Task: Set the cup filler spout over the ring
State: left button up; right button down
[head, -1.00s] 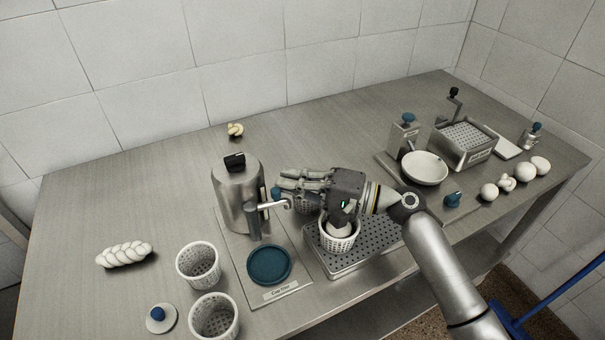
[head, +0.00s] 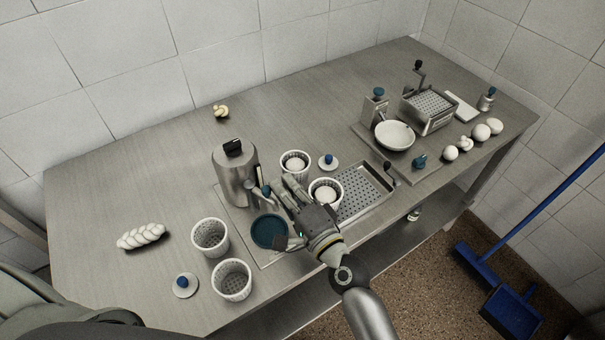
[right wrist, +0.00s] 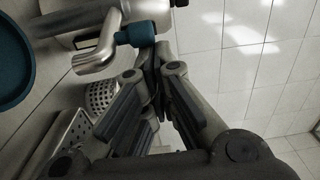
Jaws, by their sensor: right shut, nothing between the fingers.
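The cup filler (head: 234,176) is a steel cylinder with a black top knob, left of centre in the head view. Its bent steel spout (right wrist: 95,57) with a blue knob (right wrist: 140,33) shows in the right wrist view, beside the dark teal round ring (right wrist: 12,60) rather than over it. In the head view the ring (head: 269,232) lies on the filler's base plate, and the spout is partly hidden by my fingers. My right gripper (head: 281,187) is shut and empty, its fingertips close to the blue knob (head: 266,190); contact cannot be told. My left gripper is not in view.
Two perforated baskets with white contents (head: 295,165) (head: 325,191) stand near the drip tray (head: 362,194). Two empty baskets (head: 210,237) (head: 232,280), a lid (head: 185,285) and a braided loaf (head: 142,236) are at left.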

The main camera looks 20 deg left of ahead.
aim_at(269, 192)
jog(key=shift+s+a+f+p, duration=0.15)
jog(key=shift+s+p, duration=0.1)
jog(key=shift+s, duration=0.6)
jog(key=shift+s+a+r+p, duration=0.1)
jog(key=shift+s+p, duration=0.1)
jog(key=shift+s, duration=0.65)
jog(key=shift+s+a, duration=0.15)
